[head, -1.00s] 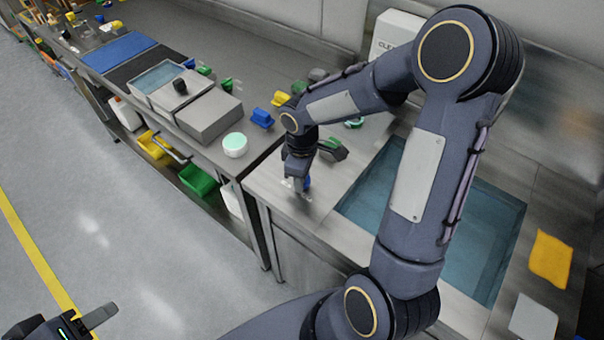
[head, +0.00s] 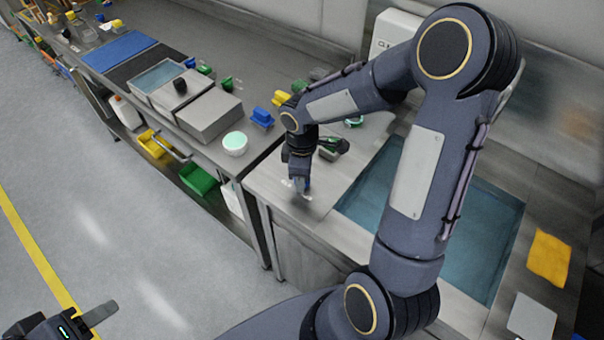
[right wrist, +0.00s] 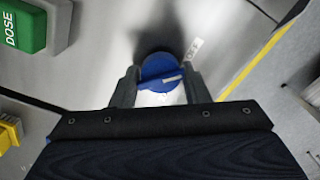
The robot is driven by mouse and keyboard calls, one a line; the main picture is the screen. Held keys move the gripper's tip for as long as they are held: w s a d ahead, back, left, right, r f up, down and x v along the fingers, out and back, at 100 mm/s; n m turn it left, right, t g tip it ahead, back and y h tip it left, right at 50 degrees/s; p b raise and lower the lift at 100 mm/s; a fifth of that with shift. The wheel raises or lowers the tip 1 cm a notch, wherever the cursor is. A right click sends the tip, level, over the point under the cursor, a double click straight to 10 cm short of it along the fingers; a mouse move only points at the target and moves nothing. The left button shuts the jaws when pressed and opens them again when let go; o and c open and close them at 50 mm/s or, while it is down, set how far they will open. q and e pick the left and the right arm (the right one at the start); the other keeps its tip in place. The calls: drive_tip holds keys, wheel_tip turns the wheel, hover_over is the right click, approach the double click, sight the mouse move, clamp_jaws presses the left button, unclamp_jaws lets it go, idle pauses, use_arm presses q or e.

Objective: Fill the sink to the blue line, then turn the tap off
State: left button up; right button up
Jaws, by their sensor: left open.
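The sink (head: 474,215) holds blue-green water or has a blue-green inside; I cannot tell its level. My right arm hides its middle, and I make out no blue line. A round blue knob (right wrist: 160,70) with a raised bar shows in the right wrist view, beside a small white label. My right gripper (right wrist: 162,92) has one finger on each side of it; whether they press on it I cannot tell. In the head view my right gripper (head: 301,190) points down at the counter left of the sink. My left gripper (head: 88,325) is open and empty over the floor, partly cut off.
A green DOSE block (right wrist: 22,22) and a yellow block (right wrist: 9,133) show in the right wrist view. A white-green bowl (head: 235,144) stands near the bench edge. A yellow cloth (head: 549,258) and a grey pad (head: 531,317) lie right of the sink.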

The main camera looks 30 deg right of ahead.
drive_tip(key=o, duration=0.3)
wheel_tip(320, 180, up, 8)
drive_tip(key=shift+f, duration=0.1)
idle(0.4)
drive_tip(key=shift+s, duration=0.1)
idle(0.3)
